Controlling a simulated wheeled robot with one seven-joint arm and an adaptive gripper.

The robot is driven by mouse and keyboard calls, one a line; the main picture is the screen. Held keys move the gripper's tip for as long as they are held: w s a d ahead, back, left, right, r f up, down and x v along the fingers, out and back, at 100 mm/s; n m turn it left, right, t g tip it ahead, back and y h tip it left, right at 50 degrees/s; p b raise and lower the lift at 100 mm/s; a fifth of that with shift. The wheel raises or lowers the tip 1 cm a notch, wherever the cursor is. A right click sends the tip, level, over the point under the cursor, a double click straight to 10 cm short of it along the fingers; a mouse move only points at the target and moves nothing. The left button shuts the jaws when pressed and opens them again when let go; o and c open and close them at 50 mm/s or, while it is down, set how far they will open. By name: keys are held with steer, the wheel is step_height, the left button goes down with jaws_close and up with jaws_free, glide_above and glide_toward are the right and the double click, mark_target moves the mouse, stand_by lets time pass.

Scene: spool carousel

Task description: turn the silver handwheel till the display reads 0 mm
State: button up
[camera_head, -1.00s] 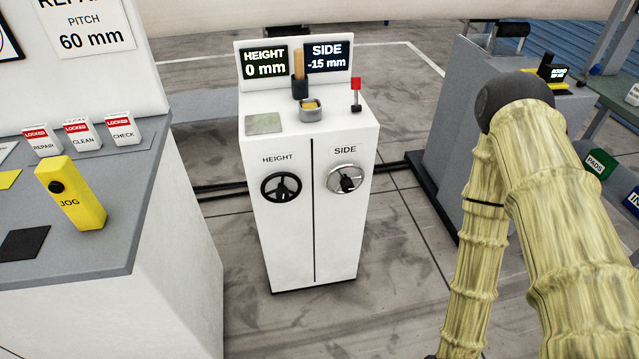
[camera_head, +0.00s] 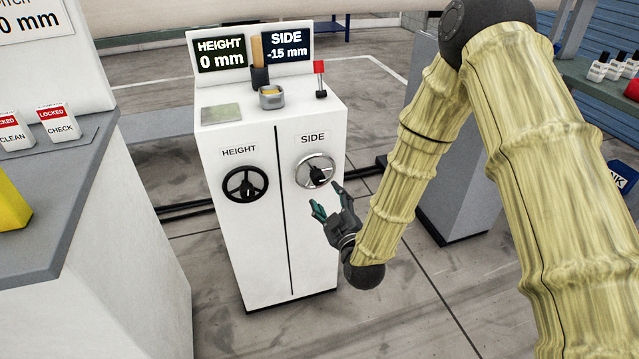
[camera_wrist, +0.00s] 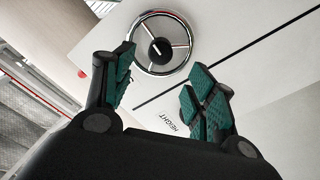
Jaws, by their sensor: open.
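The silver handwheel (camera_head: 315,171) is on the right half of the white cabinet's front, under the SIDE label. It has a dark hub or knob at its middle. The SIDE display (camera_head: 287,50) reads -15 mm. My gripper (camera_head: 327,198) is open and empty, in front of the cabinet just below the silver handwheel and apart from it. In the wrist view the silver handwheel (camera_wrist: 162,43) shows beyond and between the spread fingers of my gripper (camera_wrist: 160,88), toward the top. Its rim and spokes are in clear view.
A black handwheel (camera_head: 245,184) is to the left under the HEIGHT label, and the HEIGHT display (camera_head: 220,53) reads 0 mm. A red-topped lever (camera_head: 320,78), a cup (camera_head: 271,97) and a brush-like tool are on the cabinet top. A grey bench (camera_head: 75,185) stands left.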

mark_target(320, 181)
steer(key=x, duration=0.9)
steer(key=shift+f, duration=0.1)
steer(key=c, duration=1)
